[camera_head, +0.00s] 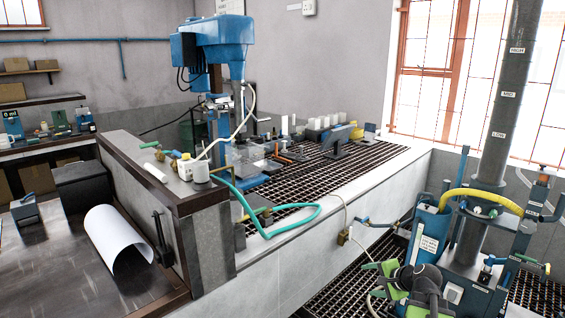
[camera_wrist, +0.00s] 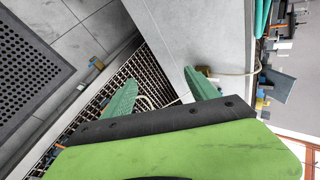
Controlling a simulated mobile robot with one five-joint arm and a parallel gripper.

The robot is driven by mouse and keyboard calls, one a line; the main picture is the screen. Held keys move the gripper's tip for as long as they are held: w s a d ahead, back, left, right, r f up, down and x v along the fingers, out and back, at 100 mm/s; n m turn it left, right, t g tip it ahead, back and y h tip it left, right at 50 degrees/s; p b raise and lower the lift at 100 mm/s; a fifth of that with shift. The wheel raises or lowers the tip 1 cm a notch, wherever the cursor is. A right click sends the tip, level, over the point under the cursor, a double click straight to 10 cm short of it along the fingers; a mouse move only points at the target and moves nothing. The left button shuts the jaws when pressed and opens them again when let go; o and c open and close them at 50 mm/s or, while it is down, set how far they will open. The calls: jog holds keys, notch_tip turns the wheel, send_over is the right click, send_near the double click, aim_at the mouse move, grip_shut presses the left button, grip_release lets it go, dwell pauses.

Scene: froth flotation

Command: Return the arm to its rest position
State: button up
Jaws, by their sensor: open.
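My gripper (camera_head: 373,279) is at the lower right of the head view, low beside the white bench wall and above the floor grating. Its green fingers also show in the wrist view (camera_wrist: 160,88), spread apart with nothing between them. My green and black arm is folded close to the column, and its lower parts are cut off by the picture edge.
A long bench (camera_head: 330,202) topped with dark grating stands left of my gripper. A dark floor grating (camera_head: 340,275) lies below. A blue-framed column (camera_head: 478,210) stands close at right.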

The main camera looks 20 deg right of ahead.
jog(key=s+a+f+n+g, duration=0.25)
jog(key=a+n, duration=0.25)
jog(key=a, duration=0.6)
jog(key=s+a+f+n+g+h, duration=0.1)
jog(key=a+f+n+g, duration=0.4)
jog(key=a, duration=0.6)
jog(key=s+a+f+n+g, duration=0.1)
jog(key=a+n+g, duration=0.1)
jog(key=a+n, duration=0.65)
notch_tip(320, 180, up, 13)
jog(key=s+a+m+p, duration=0.1)
jog(key=a+m+p, duration=0.1)
jog(key=p, duration=1)
jog(key=shift+a+h+p, duration=0.25)
jog(key=shift+h+p, duration=0.05)
